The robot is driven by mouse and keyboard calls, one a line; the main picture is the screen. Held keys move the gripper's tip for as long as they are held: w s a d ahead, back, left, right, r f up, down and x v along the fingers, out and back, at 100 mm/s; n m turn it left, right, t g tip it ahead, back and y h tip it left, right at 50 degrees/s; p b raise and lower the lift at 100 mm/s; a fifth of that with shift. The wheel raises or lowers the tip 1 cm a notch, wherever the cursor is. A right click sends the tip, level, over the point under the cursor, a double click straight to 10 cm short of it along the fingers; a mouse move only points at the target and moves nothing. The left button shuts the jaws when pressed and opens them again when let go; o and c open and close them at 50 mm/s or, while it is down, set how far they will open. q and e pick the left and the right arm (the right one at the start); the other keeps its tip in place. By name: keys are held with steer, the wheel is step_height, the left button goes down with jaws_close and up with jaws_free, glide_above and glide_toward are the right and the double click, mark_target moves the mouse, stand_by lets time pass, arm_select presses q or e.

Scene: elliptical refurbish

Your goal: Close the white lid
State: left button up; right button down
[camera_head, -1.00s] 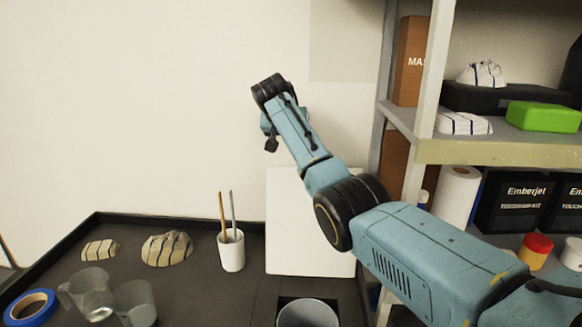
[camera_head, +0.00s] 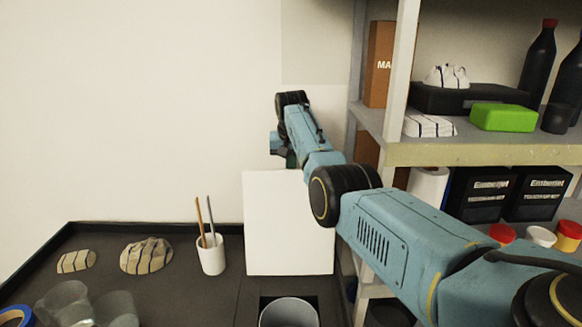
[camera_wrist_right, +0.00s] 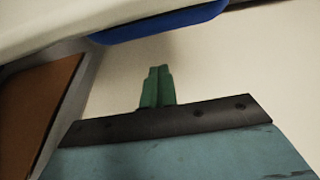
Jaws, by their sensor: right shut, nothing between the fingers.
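The white lid (camera_head: 288,225) stands upright in the head view, behind a square opening in the dark counter with a round grey bin (camera_head: 288,313) in it. My right arm reaches in from the right. My right gripper (camera_head: 291,160) is at the lid's top edge, partly hidden by the lid and my arm; I cannot tell whether it touches the lid. In the right wrist view, its green fingers (camera_wrist_right: 157,86) are shut together with nothing between them. My left gripper is not in view.
A white cup with two sticks (camera_head: 211,252) stands left of the lid. Striped cloths (camera_head: 146,256), clear beakers (camera_head: 66,305) and blue tape (camera_head: 15,315) lie further left. A metal shelf (camera_head: 480,153) with boxes and bottles stands at the right, close to my right arm.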

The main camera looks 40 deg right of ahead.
mark_target(291, 171)
steer(key=shift+s+a+r+p, duration=0.2)
steer(key=shift+s+a+p, duration=0.4)
steer(key=shift+s+a, duration=0.8)
